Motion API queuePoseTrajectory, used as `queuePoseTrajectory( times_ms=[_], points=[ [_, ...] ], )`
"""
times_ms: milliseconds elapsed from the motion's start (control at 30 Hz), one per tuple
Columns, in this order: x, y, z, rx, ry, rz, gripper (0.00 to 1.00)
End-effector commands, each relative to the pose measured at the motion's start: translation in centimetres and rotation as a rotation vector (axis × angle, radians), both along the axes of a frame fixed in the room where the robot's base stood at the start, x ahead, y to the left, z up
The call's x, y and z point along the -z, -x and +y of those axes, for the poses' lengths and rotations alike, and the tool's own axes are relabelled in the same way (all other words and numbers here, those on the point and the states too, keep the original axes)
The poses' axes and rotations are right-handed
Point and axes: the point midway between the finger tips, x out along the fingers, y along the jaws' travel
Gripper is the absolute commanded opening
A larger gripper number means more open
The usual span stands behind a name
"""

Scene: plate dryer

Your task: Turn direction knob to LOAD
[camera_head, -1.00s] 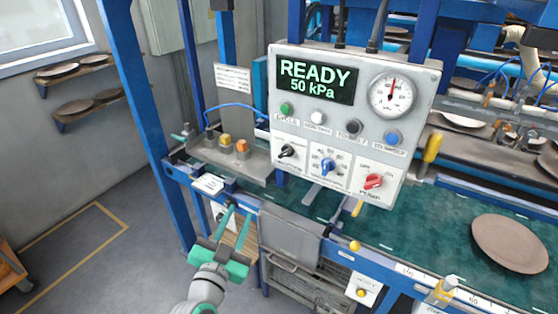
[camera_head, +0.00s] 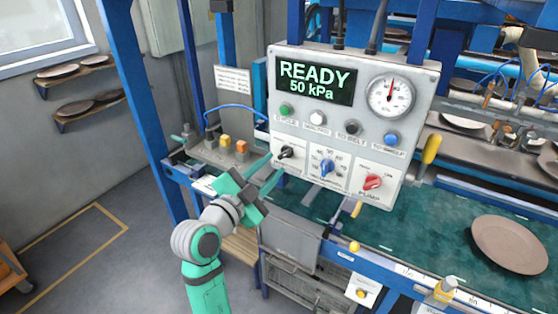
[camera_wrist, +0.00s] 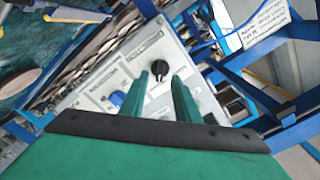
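A black knob (camera_head: 286,153) sits at the lower left of the grey control panel (camera_head: 412,85). Its small label is too blurred to read. In the wrist view the same knob (camera_wrist: 159,92) has a pointer ridge and appears between my two fingers. My gripper (camera_head: 276,165) is open and empty, its green fingers reaching toward the panel just below and left of this knob. In the wrist view the gripper's fingertips (camera_wrist: 161,75) show on either side of the knob; I cannot tell whether they touch it.
A blue knob (camera_head: 326,168) and a red knob (camera_head: 373,182) sit to the right on the panel. Green, white, black and blue buttons are above, under a display (camera_head: 316,83) reading READY 50 kPa. A blue post (camera_head: 150,110) stands left. A brown plate (camera_head: 510,244) lies at right.

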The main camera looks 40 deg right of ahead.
Motion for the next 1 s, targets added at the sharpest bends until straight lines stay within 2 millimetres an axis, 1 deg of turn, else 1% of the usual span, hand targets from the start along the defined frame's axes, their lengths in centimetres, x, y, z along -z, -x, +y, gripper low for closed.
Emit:
queuePoseTrajectory(
  times_ms=[33, 100, 300, 433, 667, 800, 1000],
  points=[
    [-0.1, -0.2, -0.9, 0.004, 0.001, 0.000, 0.29],
    [0.0, -0.6, -1.9, 0.004, -0.001, -0.001, 0.29],
    [0.0, -1.3, -3.6, 0.003, 0.000, 0.000, 0.29],
    [0.0, -1.5, -4.0, 0.002, 0.001, 0.000, 0.29],
    [0.0, -1.5, -4.0, 0.002, 0.001, 0.000, 0.29],
    [0.0, -1.5, -4.0, 0.002, 0.001, 0.000, 0.00],
    [0.0, -1.5, -4.0, 0.002, 0.001, 0.002, 0.00]
  ],
)
